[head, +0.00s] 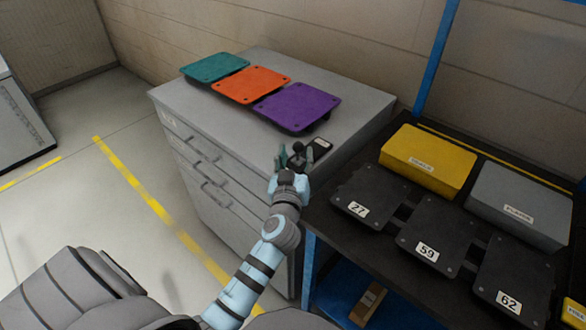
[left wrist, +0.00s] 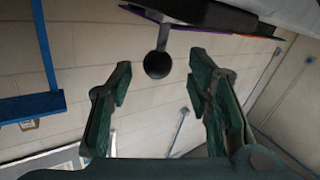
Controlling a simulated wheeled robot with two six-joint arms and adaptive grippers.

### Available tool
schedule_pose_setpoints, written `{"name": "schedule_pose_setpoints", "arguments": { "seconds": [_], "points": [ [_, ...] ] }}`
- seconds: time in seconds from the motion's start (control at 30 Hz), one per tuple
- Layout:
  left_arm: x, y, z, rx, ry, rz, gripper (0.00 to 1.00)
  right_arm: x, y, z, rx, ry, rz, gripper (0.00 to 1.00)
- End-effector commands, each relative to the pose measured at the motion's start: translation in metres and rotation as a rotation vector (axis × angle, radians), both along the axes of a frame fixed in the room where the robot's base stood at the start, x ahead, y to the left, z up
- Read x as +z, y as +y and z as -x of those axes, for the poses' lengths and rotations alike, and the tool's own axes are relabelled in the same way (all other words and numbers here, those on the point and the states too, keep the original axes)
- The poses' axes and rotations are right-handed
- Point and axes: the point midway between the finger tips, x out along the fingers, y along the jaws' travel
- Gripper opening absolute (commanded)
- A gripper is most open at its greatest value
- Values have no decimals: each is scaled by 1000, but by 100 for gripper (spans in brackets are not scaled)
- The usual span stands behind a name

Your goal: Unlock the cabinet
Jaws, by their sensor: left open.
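The grey cabinet (head: 228,170) stands in the middle of the head view, with several drawers and handles on its front. A black ball knob (left wrist: 158,65) on a short grey rod shows in the left wrist view, below a dark part (left wrist: 215,14). In the head view, the knob (head: 298,147) is small, near the cabinet's right end. My left gripper (head: 293,158) is open there. In the left wrist view, its green fingers (left wrist: 163,82) stand on either side of the knob, apart from it. The fingers partly hide this spot in the head view. My right gripper is not in view.
Teal (head: 214,67), orange (head: 251,85) and purple (head: 298,106) plates lie on the cabinet top. A small dark device (head: 321,144) sits beside the gripper. The dark bench (head: 400,133) at right holds numbered black plates, a yellow box (head: 428,160) and a grey box (head: 519,202).

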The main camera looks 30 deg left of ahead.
Motion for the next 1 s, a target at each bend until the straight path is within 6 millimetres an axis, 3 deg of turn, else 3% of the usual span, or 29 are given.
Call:
{"name": "schedule_pose_setpoints", "arguments": {
  "seconds": [0.1, 0.3, 0.87, 1.0],
  "points": [
    [-1, -15, 32, 0, 2, 2, 46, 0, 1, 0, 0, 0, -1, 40],
    [0, -33, 70, 0, 0, 1, 46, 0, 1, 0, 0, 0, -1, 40],
    [1, -37, 76, 0, 0, -1, 46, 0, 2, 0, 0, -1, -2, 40],
    [-15, -24, 90, 39, 80, 6, 46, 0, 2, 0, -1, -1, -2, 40]
  ]
}}
